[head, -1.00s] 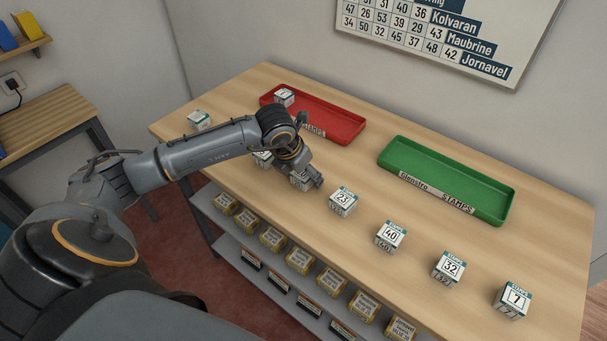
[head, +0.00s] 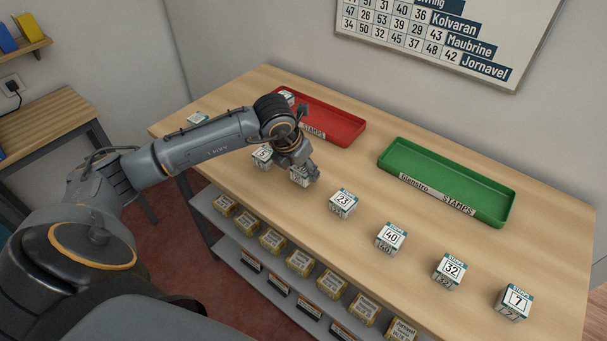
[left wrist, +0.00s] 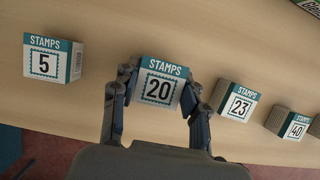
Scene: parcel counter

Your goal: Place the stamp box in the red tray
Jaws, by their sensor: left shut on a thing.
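The stamp box marked 20 (left wrist: 160,83) is between the fingers of my left gripper (left wrist: 162,95) in the left wrist view. The gripper is shut on it, one finger at each side. In the head view the left gripper (head: 302,178) is at the row of boxes near the counter's front edge, partly covering that box. Whether the box is off the counter cannot be told. The red tray (head: 345,128) lies behind the arm, with one stamp box (head: 287,96) at its left end. My right gripper is not in view.
Boxes marked 5 (left wrist: 53,60) and 23 (left wrist: 237,102) stand close on either side. Boxes 40 (head: 390,237), 32 (head: 449,270) and 7 (head: 514,302) continue the row. An empty green tray (head: 440,165) lies right. Another box (head: 197,118) stands far left.

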